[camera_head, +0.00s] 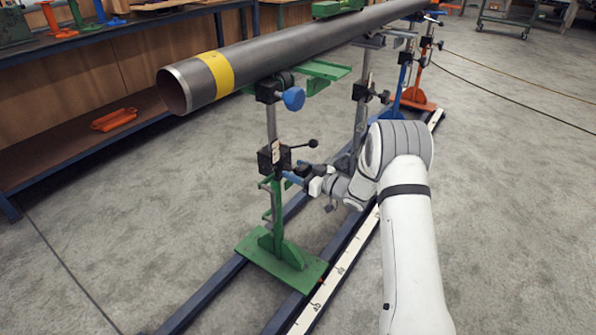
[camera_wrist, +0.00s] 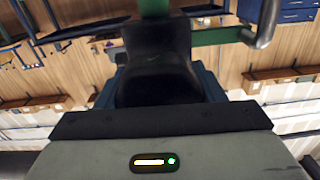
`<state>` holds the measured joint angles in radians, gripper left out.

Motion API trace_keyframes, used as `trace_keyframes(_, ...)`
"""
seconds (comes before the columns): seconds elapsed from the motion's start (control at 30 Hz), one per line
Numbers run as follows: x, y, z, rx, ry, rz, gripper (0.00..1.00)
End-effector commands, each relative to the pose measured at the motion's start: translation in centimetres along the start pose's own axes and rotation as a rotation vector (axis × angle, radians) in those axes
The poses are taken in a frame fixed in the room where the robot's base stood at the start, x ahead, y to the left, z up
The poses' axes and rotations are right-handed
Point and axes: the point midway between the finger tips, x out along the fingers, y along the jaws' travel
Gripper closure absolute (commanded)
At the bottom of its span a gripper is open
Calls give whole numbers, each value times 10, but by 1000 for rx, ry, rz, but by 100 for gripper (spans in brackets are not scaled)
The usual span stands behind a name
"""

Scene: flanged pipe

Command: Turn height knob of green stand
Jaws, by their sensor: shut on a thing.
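The green stand (camera_head: 305,276) stands upright at center, with a green base plate, a lower green post and a steel upper post. A black clamp block (camera_head: 268,160) with a ball-ended lever (camera_head: 302,145) sits partway up the post. My gripper (camera_head: 290,178) comes from the right, its blue fingers just below this block. In the wrist view, the blue fingers lie on either side of a dark knob-like part (camera_wrist: 158,60), and my gripper is shut on it. A green post piece (camera_wrist: 154,7) and a bent metal handle (camera_wrist: 265,25) show behind. The fingertips are largely hidden.
A steel pipe (camera_head: 270,52) with a yellow band rests across the stands. A blue knob (camera_head: 293,98) sits under the green pipe support (camera_head: 322,72). Blue floor rails (camera_head: 215,290) run beneath. A workbench (camera_head: 75,140) stands at left; the floor at lower left is clear.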

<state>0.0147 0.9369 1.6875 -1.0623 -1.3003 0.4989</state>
Motion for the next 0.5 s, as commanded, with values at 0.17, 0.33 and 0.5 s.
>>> trace_keyframes(0.17,0,0,0,-1,0,1,61)
trace_keyframes(0.33,0,0,0,-22,1,1,61)
trace_keyframes(0.5,0,0,1,-91,2,0,61)
